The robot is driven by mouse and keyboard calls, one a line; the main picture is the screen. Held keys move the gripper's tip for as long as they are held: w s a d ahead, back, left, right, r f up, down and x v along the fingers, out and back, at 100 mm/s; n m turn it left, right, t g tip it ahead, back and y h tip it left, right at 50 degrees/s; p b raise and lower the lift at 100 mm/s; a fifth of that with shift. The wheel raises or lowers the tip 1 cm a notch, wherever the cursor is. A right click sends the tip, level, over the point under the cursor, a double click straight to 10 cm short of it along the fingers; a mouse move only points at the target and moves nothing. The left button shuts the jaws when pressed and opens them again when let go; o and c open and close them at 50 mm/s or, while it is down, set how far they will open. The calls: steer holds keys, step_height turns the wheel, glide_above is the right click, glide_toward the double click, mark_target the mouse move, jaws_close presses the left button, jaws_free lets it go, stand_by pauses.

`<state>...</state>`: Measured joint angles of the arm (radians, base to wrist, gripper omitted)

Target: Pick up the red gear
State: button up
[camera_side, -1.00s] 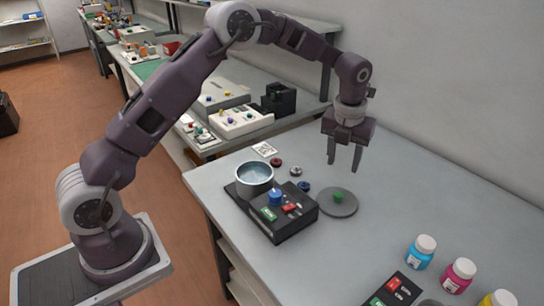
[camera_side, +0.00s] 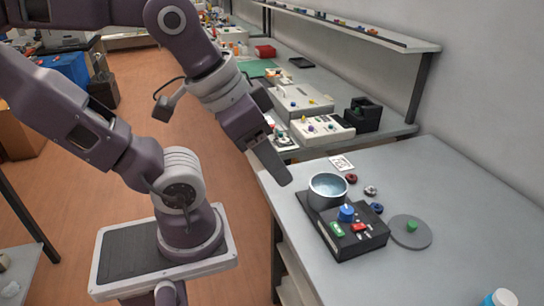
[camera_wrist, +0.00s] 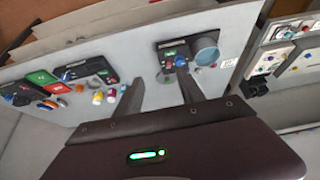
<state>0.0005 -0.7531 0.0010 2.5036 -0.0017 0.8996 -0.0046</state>
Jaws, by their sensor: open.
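The red gear (camera_side: 351,178) is a small dark red ring lying flat on the grey table (camera_side: 440,190), behind and right of the metal cup (camera_side: 328,188). A grey gear (camera_side: 371,190) and a blue gear (camera_side: 377,208) lie near it. My gripper (camera_side: 284,178) is in the air at the table's left edge, left of the cup and apart from the red gear. In the wrist view, my gripper (camera_wrist: 158,72) has its two fingers spread with nothing held between them. The gears are too small there to tell the red one surely.
A black box with a blue knob (camera_side: 346,214) stands in front of the cup. A grey disc with a green knob (camera_side: 411,228) lies right of it. A white marker card (camera_side: 341,163) lies behind. The table's right side is largely clear.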

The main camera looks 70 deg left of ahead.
steer(key=o, duration=0.3)
